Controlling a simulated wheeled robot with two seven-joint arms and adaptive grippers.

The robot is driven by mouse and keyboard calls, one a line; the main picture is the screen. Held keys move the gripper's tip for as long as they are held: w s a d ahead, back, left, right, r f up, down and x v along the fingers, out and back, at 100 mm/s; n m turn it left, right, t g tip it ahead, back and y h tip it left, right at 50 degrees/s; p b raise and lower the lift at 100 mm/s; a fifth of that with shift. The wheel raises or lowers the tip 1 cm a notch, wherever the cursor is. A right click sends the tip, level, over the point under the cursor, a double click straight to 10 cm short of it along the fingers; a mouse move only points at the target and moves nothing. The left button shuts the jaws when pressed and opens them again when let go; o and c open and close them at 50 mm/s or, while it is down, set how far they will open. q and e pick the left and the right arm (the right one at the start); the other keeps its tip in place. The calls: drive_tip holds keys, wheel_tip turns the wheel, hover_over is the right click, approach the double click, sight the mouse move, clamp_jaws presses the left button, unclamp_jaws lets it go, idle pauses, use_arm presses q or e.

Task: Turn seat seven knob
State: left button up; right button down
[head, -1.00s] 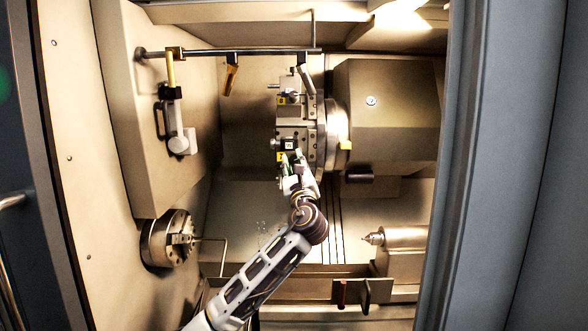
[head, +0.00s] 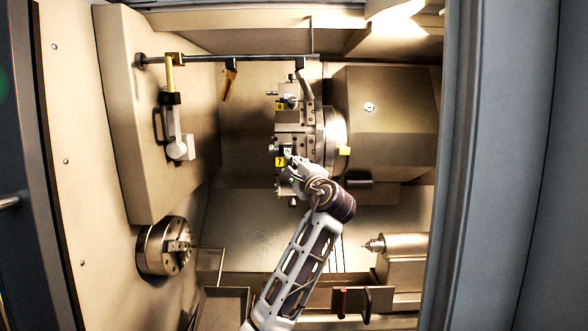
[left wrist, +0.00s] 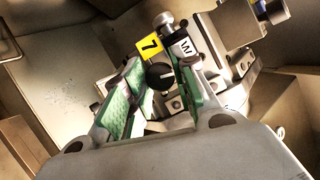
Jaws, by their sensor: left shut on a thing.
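The seat seven knob (left wrist: 159,76) is a round black knob with a pale line on its face, below the yellow label marked 7 (left wrist: 150,47) in the left wrist view. That label also shows in the head view (head: 280,161). My left gripper (left wrist: 163,88) has its green-padded fingers on both sides of the knob and is shut on it. In the head view my left gripper (head: 289,172) reaches the turret (head: 318,130) from below and hides the knob. A white tag marked W (left wrist: 186,47) sits beside the yellow label. My right gripper is not in view.
A chuck (head: 163,246) is at the lower left and a tailstock centre (head: 400,246) at the lower right. A probe arm (head: 178,140) hangs from a horizontal bar (head: 225,58) at the upper left. The grey door frame (head: 465,170) bounds the opening at right.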

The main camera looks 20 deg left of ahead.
use_arm(q)
drive_tip(key=shift+n+g+h, duration=0.3)
drive_tip(key=shift+n+g, duration=0.1)
drive_tip(key=shift+n, duration=0.9)
drive_tip(key=o, duration=1)
drive_tip(key=v, duration=1.2)
drive_tip(key=shift+d, duration=0.1)
